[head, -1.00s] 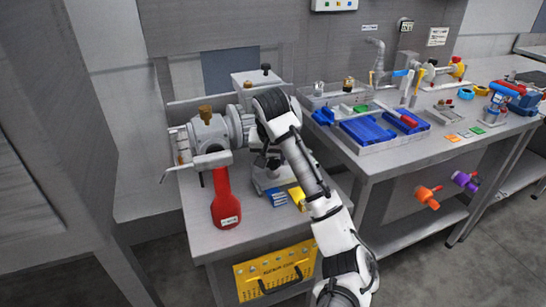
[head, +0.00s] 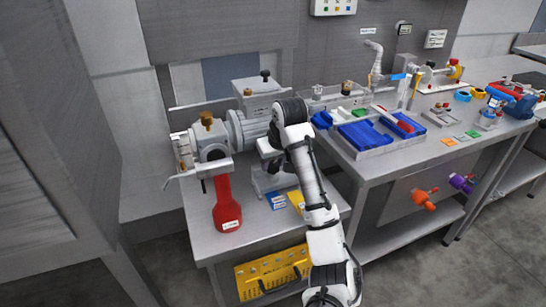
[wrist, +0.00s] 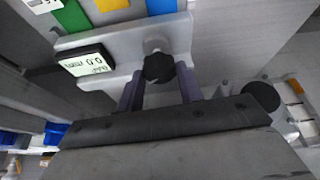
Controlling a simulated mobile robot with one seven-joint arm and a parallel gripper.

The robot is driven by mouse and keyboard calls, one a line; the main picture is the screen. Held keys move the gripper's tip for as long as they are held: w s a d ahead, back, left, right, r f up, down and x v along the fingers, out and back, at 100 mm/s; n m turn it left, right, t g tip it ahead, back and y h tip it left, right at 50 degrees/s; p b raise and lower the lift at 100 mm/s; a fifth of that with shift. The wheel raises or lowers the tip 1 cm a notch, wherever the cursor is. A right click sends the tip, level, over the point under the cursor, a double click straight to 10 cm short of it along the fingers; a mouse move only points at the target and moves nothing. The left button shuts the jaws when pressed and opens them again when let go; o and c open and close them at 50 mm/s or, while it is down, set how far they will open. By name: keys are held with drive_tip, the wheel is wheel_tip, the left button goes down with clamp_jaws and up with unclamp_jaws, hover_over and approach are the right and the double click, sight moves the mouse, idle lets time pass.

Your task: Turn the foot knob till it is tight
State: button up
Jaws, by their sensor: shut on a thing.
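The foot knob (wrist: 158,68) is a black lobed knob on a pale round stem, seen in the wrist view below a light grey plate. My gripper (wrist: 160,76) has one finger on each side of the knob and is shut on it. In the head view, my arm hides the knob and the fingertips, beside the grey machine (head: 250,124) on the near bench.
The machine has a red part (head: 227,204) hanging at its front and a crank at its left. The right-hand bench holds a tray (head: 375,151) with blue pieces and several tools.

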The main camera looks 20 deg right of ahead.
drive_tip(key=n+y+p, duration=0.1)
drive_tip(key=n, duration=0.1)
drive_tip(key=n+p, duration=0.1)
drive_tip(key=n, duration=0.1)
drive_tip(key=shift+d+r+n+y, duration=0.1)
drive_tip(key=shift+r+n+y, duration=0.05)
drive_tip(key=shift+n+y, duration=0.2)
drive_tip(key=shift+w+d+n+g+y+p, duration=0.1)
drive_tip(key=shift+n+g+y+p, duration=0.55)
drive_tip(key=shift+n, duration=1)
drive_tip(key=o, duration=1)
drive_tip(key=p+v, duration=0.1)
drive_tip(key=v, duration=1.2)
drive_tip(key=shift+r, duration=0.3)
